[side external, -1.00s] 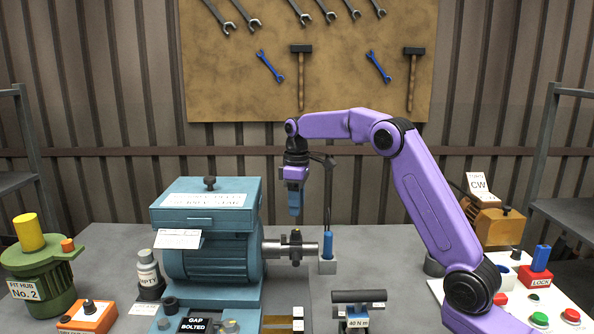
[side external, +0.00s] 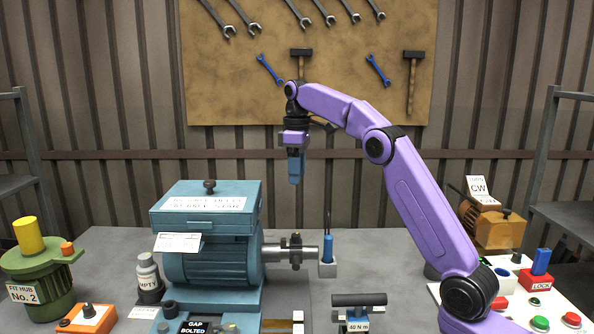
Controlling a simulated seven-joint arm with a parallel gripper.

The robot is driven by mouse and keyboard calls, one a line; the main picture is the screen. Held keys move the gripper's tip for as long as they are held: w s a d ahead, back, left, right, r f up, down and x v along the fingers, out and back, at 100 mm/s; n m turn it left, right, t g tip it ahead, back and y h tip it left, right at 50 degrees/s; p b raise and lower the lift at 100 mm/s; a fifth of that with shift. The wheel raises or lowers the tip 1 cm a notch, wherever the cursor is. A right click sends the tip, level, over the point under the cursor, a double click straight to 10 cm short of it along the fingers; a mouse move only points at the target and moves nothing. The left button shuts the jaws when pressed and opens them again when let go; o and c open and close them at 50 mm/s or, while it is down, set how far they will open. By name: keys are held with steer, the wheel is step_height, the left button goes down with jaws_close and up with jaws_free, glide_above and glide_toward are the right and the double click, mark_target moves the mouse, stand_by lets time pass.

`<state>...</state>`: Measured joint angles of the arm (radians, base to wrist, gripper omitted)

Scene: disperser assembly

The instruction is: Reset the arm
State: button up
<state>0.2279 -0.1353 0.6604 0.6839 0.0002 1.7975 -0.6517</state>
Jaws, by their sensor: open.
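My gripper (side external: 296,180) hangs from my purple arm above the motor's shaft, pointing down. Its blue fingers are in free air, open, with nothing seen between them; the gap between them is hard to make out from this side. Below it, a blue motor (side external: 208,262) with a metal shaft (side external: 292,252) stands on the bench. A blue-handled tool (side external: 328,248) stands upright in a small grey holder (side external: 327,269) at the shaft's end, apart from my gripper.
A green hub (side external: 42,280) marked No. 2 and an orange box (side external: 88,320) stand at the left. A black-handled tool (side external: 358,300) stands at the front. A control panel (side external: 520,305) with buttons and an orange unit (side external: 492,226) stand at the right. Air around my gripper is clear.

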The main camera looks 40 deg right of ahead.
steer(key=shift+a, duration=0.1)
stand_by(0.3)
steer(key=s+a+f+n, duration=0.2)
steer(key=s+a, duration=0.7)
steer(key=s+a+f+n, duration=0.1)
steer(key=s+a+f, duration=0.2)
steer(key=s+a, duration=0.55)
steer(key=s+d+f+n, duration=0.1)
steer(key=s+f, duration=0.4)
steer(key=s, duration=0.7)
steer(key=s+d+f+n, duration=0.2)
steer(key=s+d+f, duration=0.2)
steer(key=s, duration=0.8)
steer(key=shift+s+f, duration=0.25)
steer(key=shift+f, duration=0.25)
steer(key=shift+d, duration=0.1)
